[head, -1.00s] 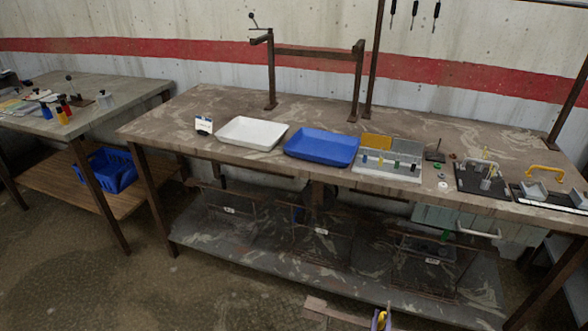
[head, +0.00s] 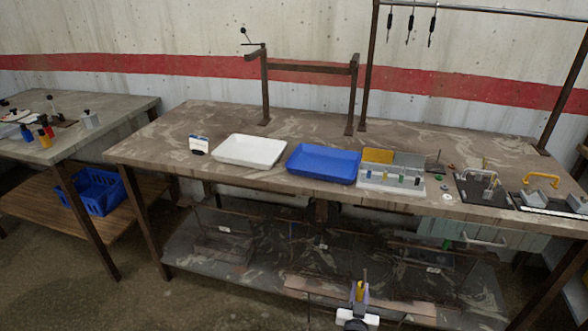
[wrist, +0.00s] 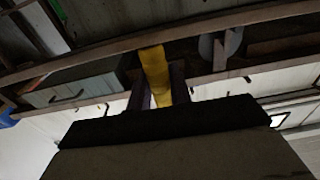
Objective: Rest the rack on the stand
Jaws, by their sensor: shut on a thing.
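My gripper (head: 359,291) is low in the head view, in front of the bench. It is shut on the yellow grip of a long brown bar (head: 308,287), which I take to be the rack. The bar runs left and right of my fingers, clear of the bench. In the wrist view the yellow grip (wrist: 154,75) sits between the dark fingers, with a brown bar (wrist: 95,52) crossing beyond it. The stand seems to be the brown two-post frame (head: 353,92) at the bench's back, with a crossbar between its posts. The rack is apart from it.
On the bench (head: 185,125) are a white tray (head: 250,151), a blue tray (head: 323,163), a grey block holder (head: 390,180) and a yellow handle (head: 541,181). A taller frame (head: 370,70) with hanging tools stands right of the stand. A lower shelf (head: 190,255) lies under the bench.

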